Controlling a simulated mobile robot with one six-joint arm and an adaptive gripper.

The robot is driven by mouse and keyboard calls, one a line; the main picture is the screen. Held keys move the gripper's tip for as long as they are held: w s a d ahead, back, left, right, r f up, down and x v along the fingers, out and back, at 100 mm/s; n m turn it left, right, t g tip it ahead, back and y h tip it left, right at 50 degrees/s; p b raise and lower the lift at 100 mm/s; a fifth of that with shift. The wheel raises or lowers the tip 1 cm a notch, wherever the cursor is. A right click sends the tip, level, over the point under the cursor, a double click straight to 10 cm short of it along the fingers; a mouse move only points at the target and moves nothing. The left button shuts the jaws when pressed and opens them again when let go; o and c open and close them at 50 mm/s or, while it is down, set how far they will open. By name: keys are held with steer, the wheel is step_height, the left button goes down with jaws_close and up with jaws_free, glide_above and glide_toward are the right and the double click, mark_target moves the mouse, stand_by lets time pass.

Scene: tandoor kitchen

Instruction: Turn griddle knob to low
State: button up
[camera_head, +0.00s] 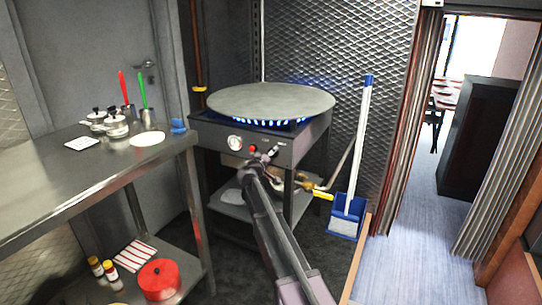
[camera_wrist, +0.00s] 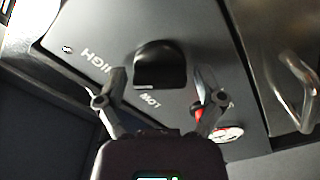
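The griddle is a round grey plate (camera_head: 270,101) over blue flames, on a steel stand with a dark front panel. I cannot tell which mark the knob points at. My gripper (camera_wrist: 160,76) is open, with one finger on each side of the knob's lower end; gaps show on both sides. In the head view my gripper (camera_head: 265,160) is at the panel front.
A round gauge (camera_head: 235,142) and a red button (camera_head: 253,149) are left of the knob; the gauge also shows in the wrist view (camera_wrist: 227,133). A steel table (camera_head: 70,185) with pots stands left. A blue dustpan (camera_head: 347,215) and white-handled broom stand right. Yellow-handled pipework (camera_head: 322,196) is below.

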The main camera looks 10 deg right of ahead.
steer(key=c, duration=0.6)
steer(key=shift+c, duration=0.2)
steer(key=shift+n, duration=0.4)
steer(key=n, duration=0.6)
steer(key=shift+w, duration=0.15)
steer(key=n, duration=0.3)
steer(key=shift+r+n, duration=0.1)
steer(key=shift+n, duration=0.2)
steer(key=n, duration=0.3)
steer(key=shift+w+n, duration=0.1)
steer(key=shift+n, duration=0.2)
